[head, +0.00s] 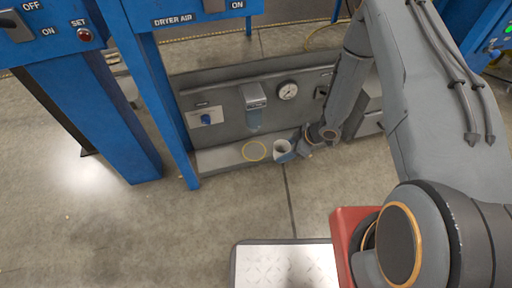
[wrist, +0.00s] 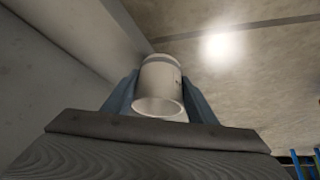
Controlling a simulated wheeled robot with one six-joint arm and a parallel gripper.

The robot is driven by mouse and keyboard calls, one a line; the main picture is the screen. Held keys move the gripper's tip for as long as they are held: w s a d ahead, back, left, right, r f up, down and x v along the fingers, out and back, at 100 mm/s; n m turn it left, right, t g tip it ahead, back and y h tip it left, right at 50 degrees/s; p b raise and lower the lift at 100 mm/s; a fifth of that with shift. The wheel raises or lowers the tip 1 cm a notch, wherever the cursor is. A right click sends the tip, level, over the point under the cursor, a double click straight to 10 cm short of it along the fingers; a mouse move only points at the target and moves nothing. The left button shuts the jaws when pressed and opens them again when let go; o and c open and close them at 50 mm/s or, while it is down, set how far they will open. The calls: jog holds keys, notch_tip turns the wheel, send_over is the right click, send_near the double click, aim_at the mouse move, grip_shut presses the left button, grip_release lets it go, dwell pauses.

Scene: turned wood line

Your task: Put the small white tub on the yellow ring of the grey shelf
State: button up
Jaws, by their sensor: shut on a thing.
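The small white tub (head: 282,146) is between the fingers of my gripper (head: 287,154), just right of the yellow ring (head: 255,142) in the head view. The ring lies on the ledge of the grey shelf (head: 220,160) and looks empty. In the wrist view the tub (wrist: 160,90) sits between the two blue-grey fingers of my gripper (wrist: 160,98), which are shut on it. The tub's round opening faces the wrist camera. I cannot tell whether the tub touches the shelf.
Behind the ledge, a panel carries a grey dispenser (head: 253,96), a round gauge (head: 288,90) and a blue knob (head: 206,118). A blue post (head: 165,105) stands at the shelf's left end.

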jog(key=w+a, duration=0.1)
jog(key=a, duration=0.1)
jog(key=a+b, duration=0.1)
jog(key=a, duration=0.2)
jog(key=w+a+b, duration=0.1)
jog(key=a, duration=0.2)
jog(key=shift+w+a, duration=0.15)
jog(key=shift+w, duration=0.15)
jog(key=a, duration=0.1)
jog(key=w+a+b, duration=0.1)
jog(key=a, duration=0.1)
jog(key=shift+a+f+b, duration=0.15)
jog(key=shift+a+b, duration=0.1)
jog(key=shift+b, duration=0.05)
jog(key=shift+d+f, duration=0.15)
jog(key=shift+f+b, duration=0.2)
jog(key=shift+b, duration=0.1)
jog(key=o, duration=1.1)
jog(key=shift+c, duration=0.2)
jog(key=shift+r, duration=0.1)
jog(key=shift+r, duration=0.2)
jog(key=p+v, duration=0.5)
jog(key=v, duration=0.7)
